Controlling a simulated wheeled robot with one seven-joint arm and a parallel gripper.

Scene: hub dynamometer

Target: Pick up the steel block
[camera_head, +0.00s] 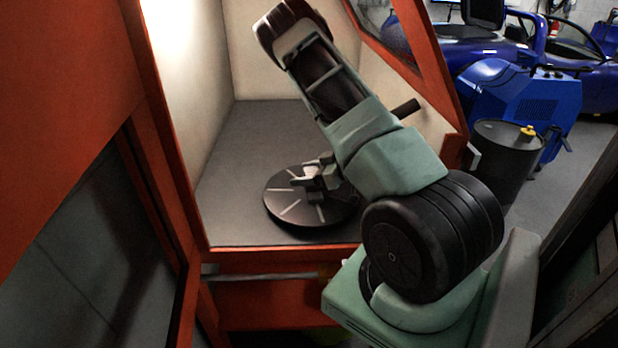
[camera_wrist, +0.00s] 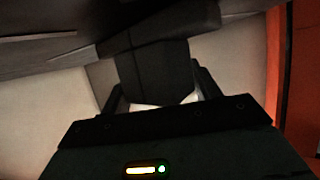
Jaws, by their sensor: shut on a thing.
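In the wrist view my gripper (camera_wrist: 160,92) has its two dark fingers on either side of a dark, squared block (camera_wrist: 156,72), which I take as the steel block. The fingers are shut on it. Its upper part meets other dark shapes, and I cannot tell whether it touches them or is clear of them. A pale strip shows at its lower edge. In the head view a grey, jaw-like fixture (camera_head: 318,178) sits on a round dark disc (camera_head: 284,214) with pale radial lines. My arm hides part of the disc, and I cannot make out my gripper there.
An orange-framed enclosure (camera_head: 170,150) with pale walls and a grey floor (camera_head: 235,170) surrounds the disc. Floor is clear left of the disc. An orange upright (camera_wrist: 297,75) stands at the right of the wrist view. A dark drum (camera_head: 503,165) and blue machine (camera_head: 520,105) stand outside.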

